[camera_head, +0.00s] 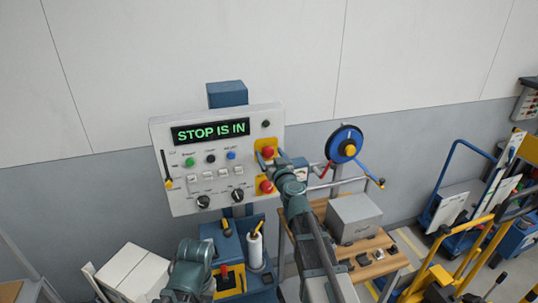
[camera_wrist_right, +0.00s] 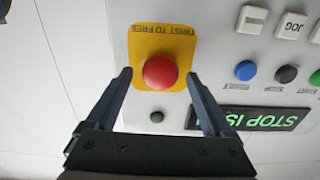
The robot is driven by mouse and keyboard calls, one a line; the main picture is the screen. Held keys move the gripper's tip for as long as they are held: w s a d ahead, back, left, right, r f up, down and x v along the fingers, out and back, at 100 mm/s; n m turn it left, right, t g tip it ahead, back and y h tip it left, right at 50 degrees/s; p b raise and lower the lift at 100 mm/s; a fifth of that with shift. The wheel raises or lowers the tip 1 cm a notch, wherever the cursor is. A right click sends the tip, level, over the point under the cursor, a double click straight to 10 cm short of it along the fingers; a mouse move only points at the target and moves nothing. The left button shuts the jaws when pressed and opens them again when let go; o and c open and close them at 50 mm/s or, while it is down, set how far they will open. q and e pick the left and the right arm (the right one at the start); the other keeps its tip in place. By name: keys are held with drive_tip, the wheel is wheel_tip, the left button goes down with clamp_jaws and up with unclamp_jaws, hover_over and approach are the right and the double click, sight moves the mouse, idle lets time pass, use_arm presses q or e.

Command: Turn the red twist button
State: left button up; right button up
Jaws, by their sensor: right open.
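The red twist button (camera_wrist_right: 161,71) is a round mushroom head on a yellow plate (camera_wrist_right: 178,31) with "TWIST TO FREE" lettering, upside down in the wrist view. In the head view the button (camera_head: 267,152) is at the panel's upper right. My right gripper (camera_wrist_right: 160,74) is open, one finger on each side of the button; I cannot tell whether they touch it. In the head view the right gripper (camera_head: 275,157) reaches the panel from the lower right. A teal joint of my left arm shows at the bottom; its gripper is not in view.
The display (camera_head: 210,132) reads "STOP IS IN". A second red button (camera_head: 266,186) sits below, close to my right arm. Black knobs (camera_head: 203,202) and small coloured buttons share the panel. A blue wheel (camera_head: 343,144) and a wooden-topped cart (camera_head: 385,264) stand to the right.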

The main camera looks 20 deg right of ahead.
drive_tip(key=c, duration=1.4)
drive_tip(key=shift+o, duration=0.2)
